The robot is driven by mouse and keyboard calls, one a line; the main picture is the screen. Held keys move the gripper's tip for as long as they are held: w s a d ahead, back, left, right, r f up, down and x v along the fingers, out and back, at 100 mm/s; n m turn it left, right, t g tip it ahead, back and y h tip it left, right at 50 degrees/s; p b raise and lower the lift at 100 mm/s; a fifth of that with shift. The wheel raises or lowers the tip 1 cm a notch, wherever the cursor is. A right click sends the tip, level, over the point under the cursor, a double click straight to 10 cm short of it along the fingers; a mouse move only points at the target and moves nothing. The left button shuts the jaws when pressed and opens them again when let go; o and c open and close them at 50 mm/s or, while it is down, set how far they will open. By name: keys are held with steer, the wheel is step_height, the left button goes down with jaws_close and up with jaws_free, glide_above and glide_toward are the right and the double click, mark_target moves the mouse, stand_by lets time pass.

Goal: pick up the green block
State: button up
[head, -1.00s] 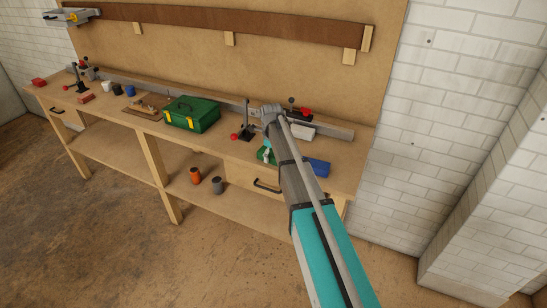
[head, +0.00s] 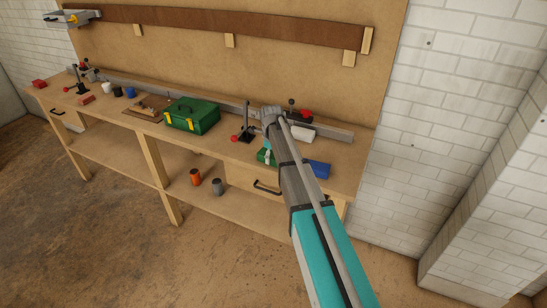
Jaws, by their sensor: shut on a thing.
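The green block (head: 262,156) is on or just above the right part of the workbench, partly hidden behind my arm. My gripper (head: 267,154) is at the block, small and mostly covered by my own arm links, and is shut on it. Whether the block touches the bench top cannot be told from this view.
A blue block (head: 319,169) lies just right of my arm. A white block (head: 301,133) and a red-and-black tool (head: 300,115) are behind it. Bare bench (head: 222,143) lies between.

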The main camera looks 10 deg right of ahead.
steer(key=shift+r+p, duration=1.4)
steer(key=shift+r, duration=0.1)
steer(key=s+r+p, duration=0.9)
steer(key=s+r, duration=0.1)
steer(key=s, duration=0.4)
steer(key=shift+p, duration=0.4)
steer(key=shift+f, duration=0.1)
